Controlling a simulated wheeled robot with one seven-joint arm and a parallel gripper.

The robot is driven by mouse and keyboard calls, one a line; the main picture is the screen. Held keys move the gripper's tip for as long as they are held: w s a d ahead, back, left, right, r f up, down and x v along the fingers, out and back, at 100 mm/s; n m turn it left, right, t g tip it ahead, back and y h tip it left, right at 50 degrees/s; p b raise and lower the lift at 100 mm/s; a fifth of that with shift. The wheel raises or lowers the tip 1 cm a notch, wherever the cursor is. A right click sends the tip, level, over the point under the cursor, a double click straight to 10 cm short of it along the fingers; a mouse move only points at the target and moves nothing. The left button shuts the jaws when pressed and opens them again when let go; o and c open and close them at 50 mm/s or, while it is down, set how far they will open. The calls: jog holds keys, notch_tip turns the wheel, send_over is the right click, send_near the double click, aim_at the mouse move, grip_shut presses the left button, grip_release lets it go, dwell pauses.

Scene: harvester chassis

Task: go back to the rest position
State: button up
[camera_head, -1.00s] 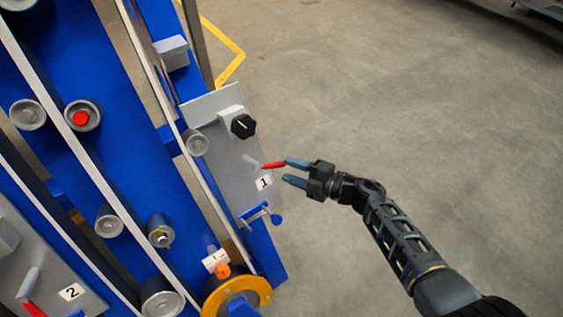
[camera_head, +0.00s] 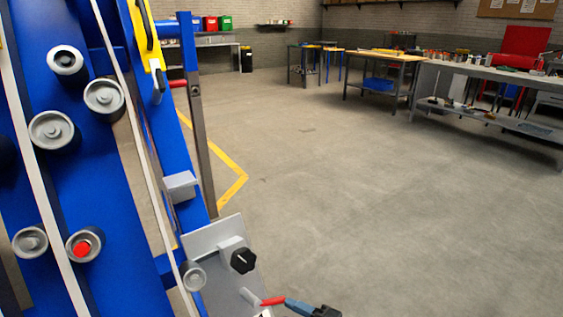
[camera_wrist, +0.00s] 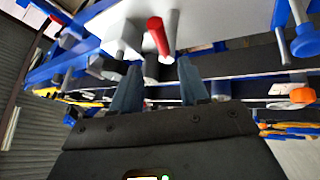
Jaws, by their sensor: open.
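My gripper (camera_wrist: 160,82) is open in the wrist view, with its two blue-grey fingers apart and nothing held between them. Just beyond the fingertips is a red-tipped lever (camera_wrist: 158,36) on a light panel. In the head view the same red lever (camera_head: 273,300) sits low on the grey panel (camera_head: 215,236), below a black knob (camera_head: 243,261). One finger shows beside the lever's red end; whether they touch I cannot tell. The rest of my gripper and my arm are cut off by the bottom edge of the head view.
The blue harvester chassis (camera_head: 110,170) with several rollers fills the left side. A grey block (camera_head: 180,186) juts from its frame. Open concrete floor (camera_head: 350,190) lies to the right. Workbenches (camera_head: 490,75) stand far back.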

jog(key=s+a+r+m+t+h+p, duration=0.1)
jog(key=s+r+m+t+h, duration=0.1)
jog(key=s+r+m+t, duration=0.5)
jog(key=s+a+r+m+t+h+p, duration=0.1)
jog(key=s+m+h, duration=0.2)
jog(key=s+m, duration=0.5)
jog(key=s+d+r+m+h, duration=0.3)
jog(key=s+d+r, duration=0.3)
jog(key=s, duration=0.3)
jog(key=s+d+r+m+g+h+p, duration=0.1)
jog(key=s+d+r+m+h, duration=0.2)
jog(key=s+d+r, duration=0.4)
jog(key=s+d+r+m+g+h, duration=0.1)
jog(key=s+d+r+m+h, duration=0.2)
jog(key=s, duration=0.9)
jog(key=d+r, duration=0.3)
jog(key=d, duration=0.1)
jog(key=shift+s+r+p, duration=0.3)
jog(key=shift+s+p, duration=0.05)
jog(key=shift+p, duration=0.05)
jog(key=shift+a, duration=0.1)
